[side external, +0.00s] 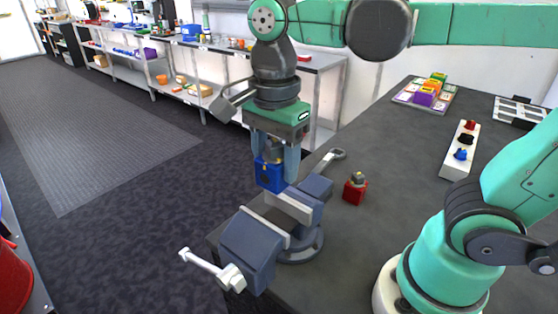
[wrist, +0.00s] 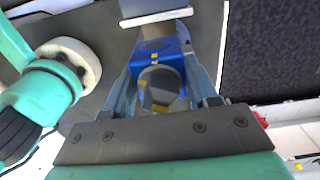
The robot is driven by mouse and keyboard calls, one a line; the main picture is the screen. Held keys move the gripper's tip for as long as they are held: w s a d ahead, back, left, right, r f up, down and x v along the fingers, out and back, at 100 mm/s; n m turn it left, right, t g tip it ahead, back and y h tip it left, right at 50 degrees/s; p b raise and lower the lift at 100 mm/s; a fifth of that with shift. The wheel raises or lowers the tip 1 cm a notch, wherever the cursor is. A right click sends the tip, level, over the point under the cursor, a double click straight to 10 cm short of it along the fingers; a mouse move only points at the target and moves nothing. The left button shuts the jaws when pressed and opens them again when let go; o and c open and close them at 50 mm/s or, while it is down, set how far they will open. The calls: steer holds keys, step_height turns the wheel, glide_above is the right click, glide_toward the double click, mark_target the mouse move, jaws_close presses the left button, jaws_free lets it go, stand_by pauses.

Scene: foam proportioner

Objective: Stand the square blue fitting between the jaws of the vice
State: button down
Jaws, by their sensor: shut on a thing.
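The square blue fitting (side external: 269,177) is held upright between the fingers of my gripper (side external: 276,165), which is shut on it. A round grey part shows on the fitting between the fingers. The blue-grey vice (side external: 252,247) stands at the table edge, its light jaw plates apart with a gap between them. The fitting appears above and beyond the jaws, outside the gap; its exact height is hard to tell. In the wrist view the fitting (wrist: 158,48) shows between my fingers (wrist: 160,78), and a light vice jaw plate (wrist: 156,15) lies just ahead of it.
A red fitting with a grey top (side external: 355,189) stands on the table (side external: 350,245) right of the vice. A white block with coloured knobs (side external: 461,152), a tray of coloured pieces (side external: 425,94) and a rack (side external: 518,111) lie farther right. The vice handle (side external: 207,264) sticks out left.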

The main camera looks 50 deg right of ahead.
steer(key=shift+f, duration=3.9)
steer(key=shift+c, duration=0.8)
jaws_free()
steer(key=shift+r, duration=4.05)
steer(key=shift+f, duration=0.15)
steer(key=shift+f, duration=3.85)
steer(key=shift+r, duration=0.1)
